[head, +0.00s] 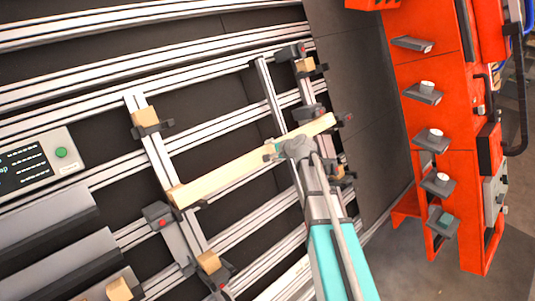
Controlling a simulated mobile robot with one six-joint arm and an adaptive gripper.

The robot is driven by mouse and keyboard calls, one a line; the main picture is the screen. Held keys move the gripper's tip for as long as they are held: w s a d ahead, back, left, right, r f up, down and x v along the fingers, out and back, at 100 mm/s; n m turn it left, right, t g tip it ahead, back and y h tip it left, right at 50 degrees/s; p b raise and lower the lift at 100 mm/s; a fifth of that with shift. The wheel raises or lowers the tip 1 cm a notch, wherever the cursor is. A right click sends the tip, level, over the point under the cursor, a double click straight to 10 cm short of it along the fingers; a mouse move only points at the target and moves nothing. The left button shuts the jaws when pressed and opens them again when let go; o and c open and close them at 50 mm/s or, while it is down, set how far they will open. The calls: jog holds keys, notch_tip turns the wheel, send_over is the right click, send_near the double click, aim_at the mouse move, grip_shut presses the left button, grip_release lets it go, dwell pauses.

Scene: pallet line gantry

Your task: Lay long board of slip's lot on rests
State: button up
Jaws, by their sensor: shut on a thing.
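A long pale wooden board (225,174) lies slantwise across two aluminium cross rails, its left end over the left rail (158,160) and its right end by the right rail. My gripper (272,151) is shut on the board right of its middle, and my wrist hides part of it. Dark clamp-like fixtures sit along the rails, one at the left (158,215) and one at the upper right (311,112). I cannot tell which parts are the rests, or whether the board touches them or hangs just above. No lot mark is readable on the board.
Short wood blocks sit at the fixtures, upper left (146,116), lower left (208,262) and upper right (305,65). A panel (60,140) with a dark screen and green button is at the left, above grey bins (45,222). An orange rack (405,75) with small shelves stands right.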

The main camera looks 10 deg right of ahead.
jog(key=shift+s+a+f, duration=0.15)
jog(key=shift+a+f, duration=0.1)
dwell(0.6)
jog(key=o, duration=0.9)
jog(key=shift+o, duration=0.7)
jog(key=shift+f, duration=0.15)
